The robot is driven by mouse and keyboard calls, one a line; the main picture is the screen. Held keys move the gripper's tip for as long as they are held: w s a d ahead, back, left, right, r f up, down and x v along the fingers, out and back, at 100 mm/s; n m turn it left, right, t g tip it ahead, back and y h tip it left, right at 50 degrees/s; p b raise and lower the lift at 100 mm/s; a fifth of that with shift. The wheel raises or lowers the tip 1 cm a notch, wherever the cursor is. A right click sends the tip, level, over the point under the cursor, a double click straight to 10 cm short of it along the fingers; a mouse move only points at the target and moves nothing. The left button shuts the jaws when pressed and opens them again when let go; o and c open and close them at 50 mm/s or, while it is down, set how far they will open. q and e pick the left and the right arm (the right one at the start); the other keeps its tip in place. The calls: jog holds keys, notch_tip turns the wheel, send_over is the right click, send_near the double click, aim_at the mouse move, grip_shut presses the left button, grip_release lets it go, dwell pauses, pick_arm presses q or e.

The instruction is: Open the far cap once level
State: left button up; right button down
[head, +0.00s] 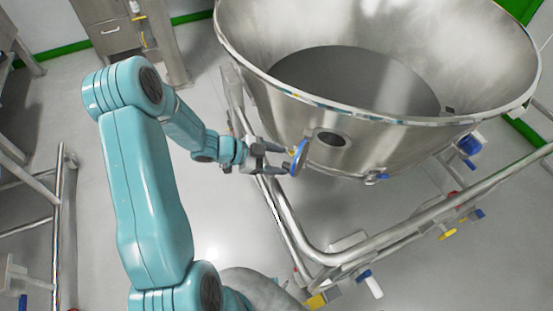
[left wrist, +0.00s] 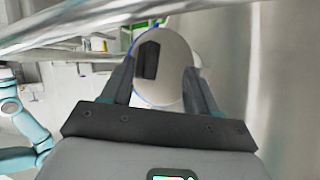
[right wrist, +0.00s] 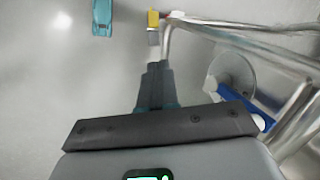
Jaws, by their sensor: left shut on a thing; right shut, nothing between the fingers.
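A large steel bowl (head: 450,125) has a dark round port (head: 330,139) low in its near wall. A round cap (head: 299,157) with a blue rim stands tilted beside this port, to its left, so the port shows uncovered. My left gripper (head: 287,160) is shut on the cap; the left wrist view shows the pale cap disc (left wrist: 172,75) between the two fingers. Another blue fitting (head: 468,146) sits at the bowl's right side; I cannot tell whether it is a cap. My right gripper (right wrist: 157,75) is shut and empty over the floor, out of the head view.
A tubular steel frame (head: 285,225) runs around the bowl, close under my left gripper. Wheels with blue and yellow parts (head: 368,282) are at its lower corners. The right wrist view shows a grey wheel (right wrist: 233,72) and frame tubes. Open floor (head: 225,225) lies left.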

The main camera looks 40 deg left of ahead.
pick_arm(q)
jog(key=shift+w+a+r, duration=0.15)
jog(key=shift+a+r, duration=0.05)
jog(key=p+v, duration=0.1)
jog(key=v, duration=1.5)
jog(key=shift+s+p, duration=0.3)
jog(key=shift+p, duration=0.05)
jog(key=shift+d+f, duration=0.1)
jog(key=shift+d, duration=0.05)
